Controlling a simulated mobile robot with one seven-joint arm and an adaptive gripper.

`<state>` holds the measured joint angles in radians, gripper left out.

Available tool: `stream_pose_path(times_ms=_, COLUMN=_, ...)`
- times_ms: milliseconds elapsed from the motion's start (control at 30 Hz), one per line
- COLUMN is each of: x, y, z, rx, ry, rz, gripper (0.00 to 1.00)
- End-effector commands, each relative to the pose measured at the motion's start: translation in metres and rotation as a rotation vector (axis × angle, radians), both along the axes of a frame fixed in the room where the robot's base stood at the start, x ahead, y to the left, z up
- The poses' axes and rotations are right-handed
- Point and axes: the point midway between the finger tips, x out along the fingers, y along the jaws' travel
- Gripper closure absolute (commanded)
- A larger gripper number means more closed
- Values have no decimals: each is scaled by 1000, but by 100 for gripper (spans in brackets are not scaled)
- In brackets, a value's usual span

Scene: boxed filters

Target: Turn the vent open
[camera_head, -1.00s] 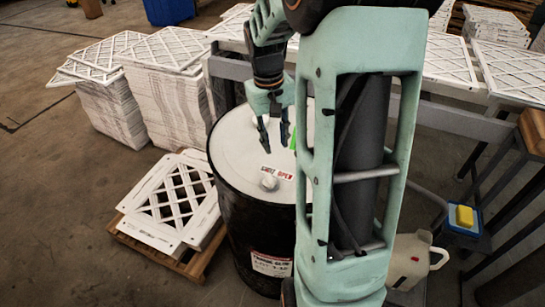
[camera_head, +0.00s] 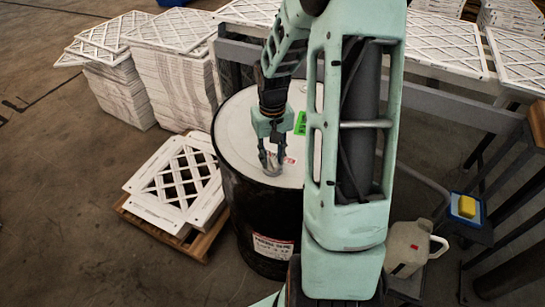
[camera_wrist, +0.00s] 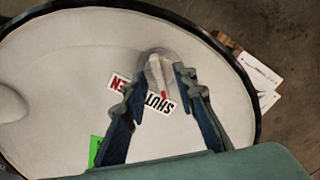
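The vent is a small pale knob on the white lid of a black drum (camera_head: 262,215). In the wrist view the vent (camera_wrist: 156,66) sits between my fingertips, and its raised ridge points toward the SHUT label (camera_wrist: 158,103). The OPEN label (camera_wrist: 119,84) lies to its left, partly covered by a finger. My gripper (camera_head: 272,163) points down at the lid; in the wrist view its fingers (camera_wrist: 160,78) straddle the vent, one on each side. The fingers look apart; whether they touch the vent I cannot tell. In the head view they largely hide it.
A green sticker (camera_head: 300,123) is on the lid. White filter frames lie on a pallet (camera_head: 188,240) left of the drum, with tall filter stacks (camera_head: 172,85) behind. A beige jug (camera_head: 408,248) and a yellow block (camera_head: 466,211) stand at the right.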

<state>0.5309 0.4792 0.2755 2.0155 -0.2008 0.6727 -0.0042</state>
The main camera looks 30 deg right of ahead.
Motion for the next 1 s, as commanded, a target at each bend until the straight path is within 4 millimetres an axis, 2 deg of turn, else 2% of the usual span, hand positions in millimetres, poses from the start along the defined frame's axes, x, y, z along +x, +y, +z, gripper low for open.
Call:
stream_pose_path(times_ms=300, x=0, y=0, z=-2, rx=-1, ry=-1, rz=0, gripper=75)
stream_pose_path(times_ms=533, x=0, y=0, z=-2, rx=-1, ry=-1, rz=0, gripper=100)
stream_pose_path(times_ms=1000, x=0, y=0, z=-3, rx=-2, ry=-1, rz=-49, gripper=100)
